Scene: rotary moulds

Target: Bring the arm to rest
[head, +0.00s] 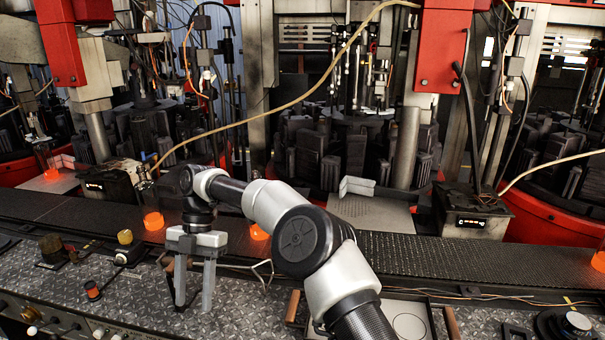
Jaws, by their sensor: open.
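My gripper (194,285) is at the lower left of centre in the head view. Its two grey fingers point down and stand apart, with nothing seen between them. It hangs above or in front of the diamond-plate ledge (240,322); I cannot tell the exact height. My white and black arm reaches to it from the bottom right and hides part of the conveyor behind.
A dark conveyor belt (480,262) runs across behind my gripper. Glowing orange pieces (153,221) sit along it, one (258,232) close to my arm. Red moulding machines (440,50) stand behind. Knobs (124,237) and a wire rack (262,270) lie near the gripper.

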